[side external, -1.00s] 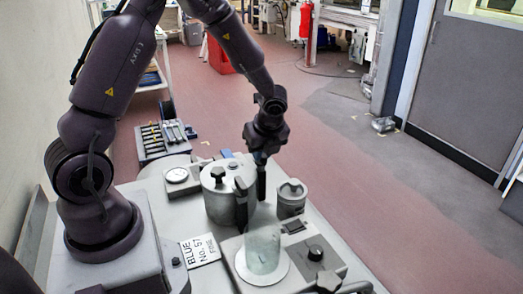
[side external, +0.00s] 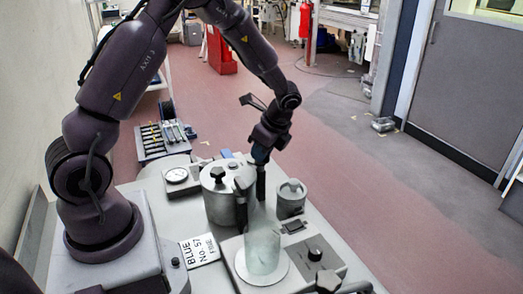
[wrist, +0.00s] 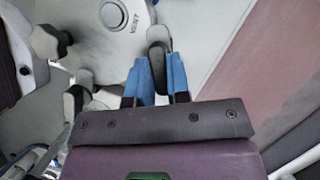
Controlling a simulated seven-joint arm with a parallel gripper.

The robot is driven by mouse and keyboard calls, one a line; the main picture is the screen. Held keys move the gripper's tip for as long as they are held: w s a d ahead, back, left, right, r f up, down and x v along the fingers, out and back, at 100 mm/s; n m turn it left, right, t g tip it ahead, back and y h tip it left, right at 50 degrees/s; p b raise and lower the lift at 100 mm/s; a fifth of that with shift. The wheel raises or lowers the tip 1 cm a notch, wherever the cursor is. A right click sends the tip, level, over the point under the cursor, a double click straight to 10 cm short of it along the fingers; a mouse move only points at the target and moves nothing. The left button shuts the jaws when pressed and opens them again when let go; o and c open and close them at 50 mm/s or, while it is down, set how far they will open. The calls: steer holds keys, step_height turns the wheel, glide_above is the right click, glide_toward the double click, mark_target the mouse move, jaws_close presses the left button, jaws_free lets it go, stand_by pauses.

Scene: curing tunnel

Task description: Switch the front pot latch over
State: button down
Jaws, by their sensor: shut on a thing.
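A grey metal pot (side external: 219,202) with a round lid stands on the grey bench. Its lid, with a vent cap, shows at the top of the wrist view (wrist: 108,38). My gripper (side external: 261,186) points down at the pot's right side. In the wrist view its two blue fingers (wrist: 156,72) are shut on a dark, rounded latch handle (wrist: 157,52) at the rim of the pot.
A clear cylinder (side external: 263,250) stands on a round plate of a grey unit in front. A small lidded canister (side external: 291,198) stands close right of my gripper. A dial gauge (side external: 177,175) and a rack of tools (side external: 168,138) lie behind left.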

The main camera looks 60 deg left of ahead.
steer(key=n+g+h, duration=0.1)
steer(key=n, duration=0.5)
steer(key=shift+w+g+h, duration=0.1)
steer(key=shift+g+h, duration=0.3)
steer(key=n+h, duration=0.1)
steer(key=n, duration=0.1)
steer(key=n+h, duration=0.1)
steer(key=n, duration=0.2)
steer(key=shift+a+n+g, duration=0.1)
steer(key=shift+n+g, duration=0.2)
steer(key=c, duration=1.1)
jaws_free()
steer(key=v, duration=1.3)
steer(key=shift+a, duration=0.1)
